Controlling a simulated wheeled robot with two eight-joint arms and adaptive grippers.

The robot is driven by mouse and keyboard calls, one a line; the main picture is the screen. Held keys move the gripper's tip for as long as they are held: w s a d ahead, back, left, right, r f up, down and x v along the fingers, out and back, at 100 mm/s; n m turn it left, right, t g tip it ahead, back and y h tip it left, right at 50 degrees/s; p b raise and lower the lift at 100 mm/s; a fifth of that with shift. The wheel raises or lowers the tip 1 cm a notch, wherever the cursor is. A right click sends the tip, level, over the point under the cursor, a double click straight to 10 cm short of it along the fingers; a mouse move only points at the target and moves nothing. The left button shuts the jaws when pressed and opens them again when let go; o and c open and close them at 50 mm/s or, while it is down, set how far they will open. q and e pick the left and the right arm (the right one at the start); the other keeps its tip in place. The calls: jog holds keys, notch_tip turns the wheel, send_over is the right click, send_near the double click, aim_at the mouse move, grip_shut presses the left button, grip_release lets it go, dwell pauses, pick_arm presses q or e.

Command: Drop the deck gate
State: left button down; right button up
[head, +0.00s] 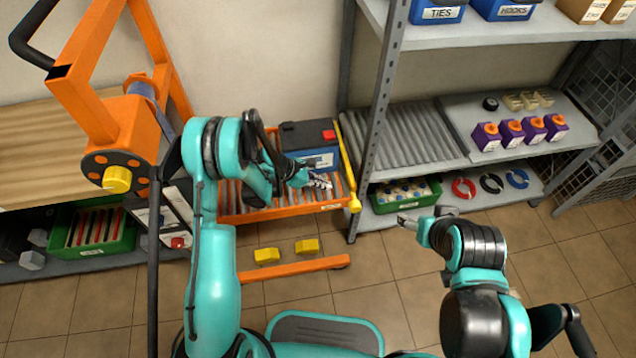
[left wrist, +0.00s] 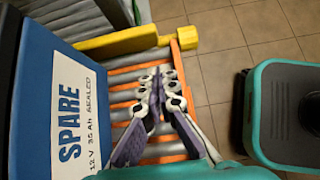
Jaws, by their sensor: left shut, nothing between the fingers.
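The deck gate is a yellow bar (head: 348,165) along the right end of the orange roller deck (head: 285,211), beside the grey shelf rack. It also shows in the left wrist view (left wrist: 115,42), with a yellow knob at its end. It looks raised above the rollers, but its exact height is unclear. A blue battery marked SPARE (head: 310,150) sits on the deck, left of the gate.
The shelf rack has a roller lane (head: 405,137) level with several purple-and-orange items and a green bin (head: 405,194) below. Its post (head: 377,110) stands right of the gate. A hoist's orange frame (head: 100,125) stands left. The tiled floor at right is clear.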

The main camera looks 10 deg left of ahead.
aim_at(351, 189)
pick_arm(q)
jog(key=b+x, duration=0.1)
jog(key=x, duration=0.3)
jog(key=shift+f, duration=0.1)
jog(key=shift+w+d+b, duration=0.2)
jog(key=shift+d+b, duration=0.1)
jog(key=shift+d, duration=0.3)
jog(key=shift+w+d+b, duration=0.15)
jog(key=shift+d+b, duration=0.1)
jog(key=shift+d, duration=0.35)
jog(key=shift+w+d, duration=0.25)
jog(key=shift+d, duration=0.45)
